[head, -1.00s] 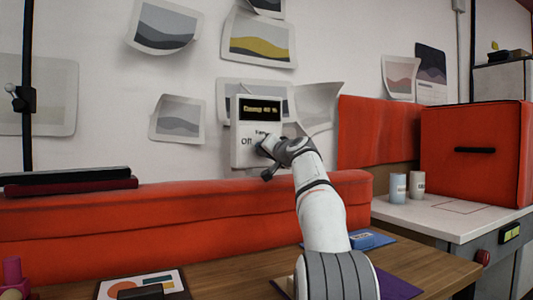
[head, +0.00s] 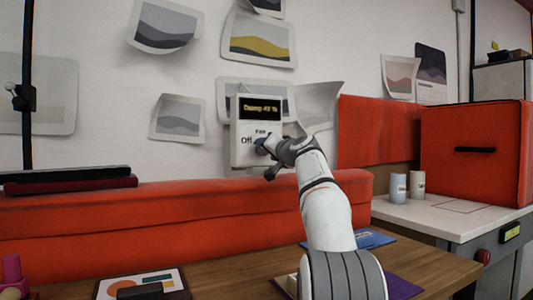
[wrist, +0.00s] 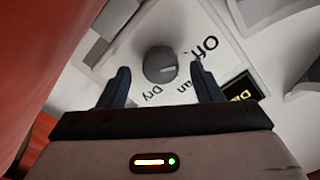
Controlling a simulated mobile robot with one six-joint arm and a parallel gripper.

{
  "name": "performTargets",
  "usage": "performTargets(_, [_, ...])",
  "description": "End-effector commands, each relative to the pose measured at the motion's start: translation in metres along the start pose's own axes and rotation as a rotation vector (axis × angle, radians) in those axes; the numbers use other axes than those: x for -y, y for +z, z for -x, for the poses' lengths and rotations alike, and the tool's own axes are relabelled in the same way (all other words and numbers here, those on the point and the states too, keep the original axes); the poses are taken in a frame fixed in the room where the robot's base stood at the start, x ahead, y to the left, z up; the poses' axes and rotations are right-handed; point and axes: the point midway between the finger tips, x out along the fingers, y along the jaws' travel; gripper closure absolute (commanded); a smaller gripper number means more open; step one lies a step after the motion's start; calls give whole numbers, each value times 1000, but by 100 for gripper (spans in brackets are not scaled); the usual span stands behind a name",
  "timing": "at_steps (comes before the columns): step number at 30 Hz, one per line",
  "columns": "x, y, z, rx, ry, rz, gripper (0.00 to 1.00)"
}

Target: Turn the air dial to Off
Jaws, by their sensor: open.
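The white control box (head: 243,160) hangs on the wall, with a display reading about "Damp 40 %" and the words "Fan" and "Off" below it. The round grey air dial (wrist: 158,60) shows in the wrist view between the words "Off", "Fan" and "Dry". Its pale mark seems to point toward "Fan", not "Off". My gripper (head: 264,146) is at the box's lower front and hides the dial in the head view. In the wrist view my gripper (wrist: 160,73) is open, one finger to each side of the dial. Contact with the dial cannot be told.
Paper prints (head: 262,40) hang around the box. A red padded backrest (head: 150,215) runs below it, above a wooden desk (head: 235,277). At right, a white counter (head: 460,217) holds two cups (head: 398,188) and a red box (head: 476,165).

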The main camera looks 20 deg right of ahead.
Motion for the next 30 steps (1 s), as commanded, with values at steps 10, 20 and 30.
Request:
performTargets(10, [-1,1,53,-1,1,-1,41])
performTargets(20, [-1,1,62,0,0,-1,41])
performTargets(30, [0,1,62,2,1,0,41])
